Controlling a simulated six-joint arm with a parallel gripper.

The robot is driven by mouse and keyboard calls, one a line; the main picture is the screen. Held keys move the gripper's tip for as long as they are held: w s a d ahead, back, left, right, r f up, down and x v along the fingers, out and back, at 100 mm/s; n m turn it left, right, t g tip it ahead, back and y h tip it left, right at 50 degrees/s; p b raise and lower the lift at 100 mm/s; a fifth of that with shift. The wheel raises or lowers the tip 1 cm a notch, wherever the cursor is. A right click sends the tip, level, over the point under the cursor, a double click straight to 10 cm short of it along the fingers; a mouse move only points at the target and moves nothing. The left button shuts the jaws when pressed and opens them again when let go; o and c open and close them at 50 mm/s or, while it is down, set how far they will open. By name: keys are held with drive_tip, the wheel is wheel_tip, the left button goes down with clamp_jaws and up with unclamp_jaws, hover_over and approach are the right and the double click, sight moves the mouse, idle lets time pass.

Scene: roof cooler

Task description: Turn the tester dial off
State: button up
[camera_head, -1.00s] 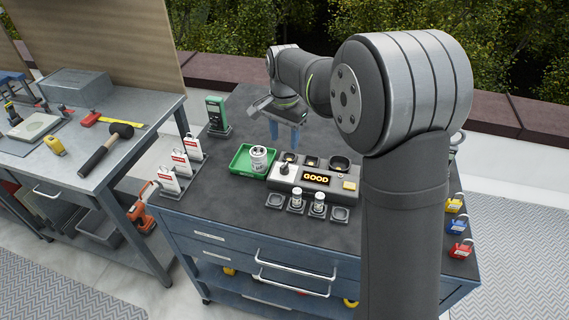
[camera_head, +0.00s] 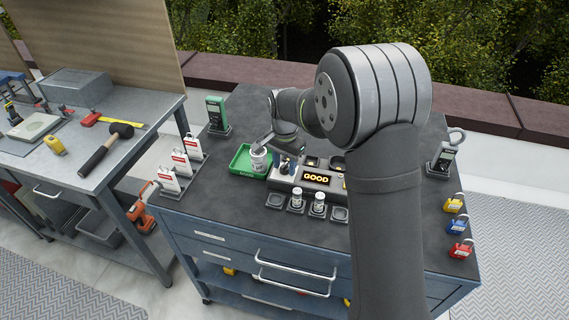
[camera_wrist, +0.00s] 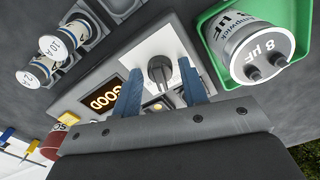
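The tester (camera_head: 330,190) is a light grey box on the dark bench top, with a lit display (camera_head: 316,178) reading GOOD. The display also shows in the wrist view (camera_wrist: 104,95). The tester dial (camera_wrist: 160,72) is a dark knob with a raised grip on the tester's face. My gripper (camera_wrist: 159,64) has two blue fingers, spread open, with the dial between them; whether either finger touches it I cannot tell. In the head view my gripper (camera_head: 287,163) is at the tester's left end and mostly covers the dial.
A green tray (camera_head: 240,162) holding a white capacitor (camera_wrist: 260,45) stands close beside the dial. Two small fuses (camera_head: 297,199) stand in holders in front of the tester. Tagged cards, meters and padlocks sit around the bench edges.

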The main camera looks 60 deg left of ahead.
drive_tip(key=c, duration=0.7)
drive_tip(key=shift+n, duration=0.4)
drive_tip(key=n, duration=0.7)
drive_tip(key=shift+n, duration=0.3)
drive_tip(key=n, duration=0.3)
drive_tip(key=shift+n, duration=2.2)
